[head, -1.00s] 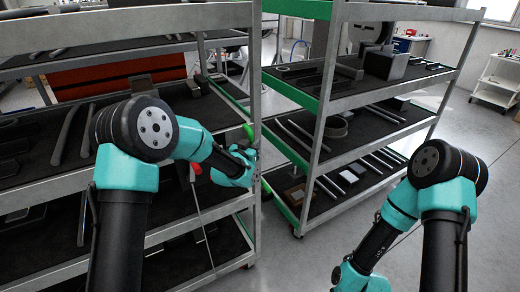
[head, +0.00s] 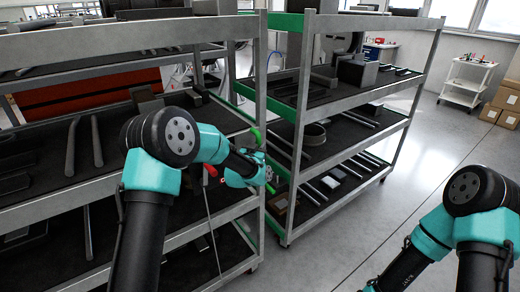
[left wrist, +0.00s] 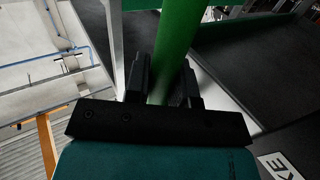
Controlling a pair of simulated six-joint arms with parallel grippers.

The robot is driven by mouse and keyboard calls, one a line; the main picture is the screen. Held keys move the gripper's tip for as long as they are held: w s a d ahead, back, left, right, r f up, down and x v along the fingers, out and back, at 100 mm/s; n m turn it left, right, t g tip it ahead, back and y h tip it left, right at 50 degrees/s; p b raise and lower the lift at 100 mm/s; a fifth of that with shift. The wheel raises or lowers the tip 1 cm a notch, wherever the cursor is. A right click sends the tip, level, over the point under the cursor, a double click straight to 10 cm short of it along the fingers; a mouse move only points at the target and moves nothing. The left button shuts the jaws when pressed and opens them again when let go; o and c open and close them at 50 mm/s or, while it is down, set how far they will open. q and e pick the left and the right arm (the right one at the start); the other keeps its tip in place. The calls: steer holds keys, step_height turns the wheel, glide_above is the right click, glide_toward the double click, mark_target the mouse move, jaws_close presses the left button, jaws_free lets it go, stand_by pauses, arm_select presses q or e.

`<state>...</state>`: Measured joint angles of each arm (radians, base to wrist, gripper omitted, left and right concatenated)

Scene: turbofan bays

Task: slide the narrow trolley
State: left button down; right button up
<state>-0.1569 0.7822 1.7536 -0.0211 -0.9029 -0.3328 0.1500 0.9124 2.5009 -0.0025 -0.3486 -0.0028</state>
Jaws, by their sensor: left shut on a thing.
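The near trolley (head: 222,208), a grey-framed rack with dark shelves, fills the left of the head view; I take it for the narrow trolley. An upright green handle (head: 256,134) shows by its right end post. My left gripper (head: 265,172) is at that handle, partly hidden by its own wrist. In the left wrist view, the green handle (left wrist: 177,35) stands between the fingers of my left gripper (left wrist: 168,80), which is shut on it. Of my right arm, only upper parts show at lower right; its fingers are out of view.
A second trolley (head: 345,99) with green end edges stands close on the right, with a small gap at the near corner. Both carry dark parts. A white cart (head: 467,82) and cardboard boxes (head: 507,100) stand at the far right.

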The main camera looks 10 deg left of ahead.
arm_select(q)
steer(key=c, duration=1.3)
jaws_free()
steer(key=shift+s+d+f, duration=0.15)
steer(key=shift+s+d, duration=0.05)
steer(key=shift+d, duration=0.2)
steer(key=o, duration=0.3)
steer(key=shift+w+a, duration=0.1)
steer(key=shift+a, duration=0.1)
steer(key=shift+a, duration=0.1)
steer(key=s+a, duration=0.1)
steer(key=s, duration=0.4)
steer(key=s+a, duration=0.1)
steer(key=s, duration=0.5)
steer(key=s+a, duration=0.1)
steer(key=s, duration=0.5)
